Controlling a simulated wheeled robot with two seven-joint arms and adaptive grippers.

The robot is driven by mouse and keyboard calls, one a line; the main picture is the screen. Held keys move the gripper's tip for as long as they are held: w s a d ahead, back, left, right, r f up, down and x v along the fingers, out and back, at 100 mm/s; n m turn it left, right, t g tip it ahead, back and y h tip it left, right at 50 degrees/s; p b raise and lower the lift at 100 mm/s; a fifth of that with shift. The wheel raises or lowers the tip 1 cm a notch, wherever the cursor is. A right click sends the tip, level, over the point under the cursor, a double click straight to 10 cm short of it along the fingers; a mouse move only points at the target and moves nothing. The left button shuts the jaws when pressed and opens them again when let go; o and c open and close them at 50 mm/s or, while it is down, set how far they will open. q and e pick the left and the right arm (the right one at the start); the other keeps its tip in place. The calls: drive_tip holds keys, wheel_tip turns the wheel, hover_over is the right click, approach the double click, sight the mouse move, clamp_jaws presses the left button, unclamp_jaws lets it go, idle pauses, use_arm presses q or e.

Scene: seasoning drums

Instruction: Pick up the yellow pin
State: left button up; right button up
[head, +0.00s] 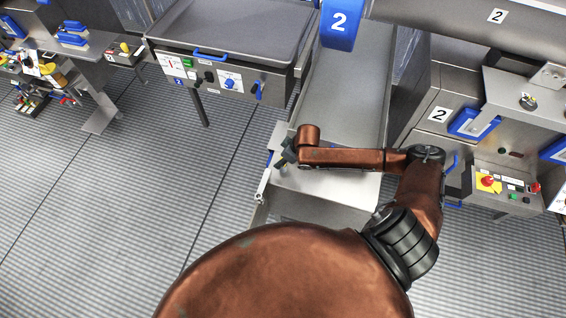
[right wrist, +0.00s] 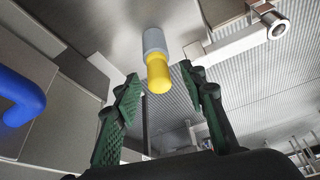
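The yellow pin (right wrist: 157,76) shows in the right wrist view, with a yellow knob and a grey collar against a metal surface. My right gripper (right wrist: 160,82) is open, with one green-padded finger on each side of the knob in the picture. I see a gap on both sides; whether the knob lies between the pads or just beyond the tips I cannot tell. In the head view my right gripper (head: 285,156) is at the side of the metal chute, partly hidden by my wrist, and the pin cannot be made out. My left gripper is in neither view.
The metal chute (head: 345,95) runs up from under my right arm. A blue handle (right wrist: 22,98) is left in the wrist view; a metal bracket (right wrist: 235,42) is close on the right. A control panel (head: 500,188) stands right. The grated floor (head: 130,210) is clear at left.

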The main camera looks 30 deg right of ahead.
drive_tip(key=shift+c, duration=0.6)
drive_tip(key=shift+r, duration=0.1)
clamp_jaws()
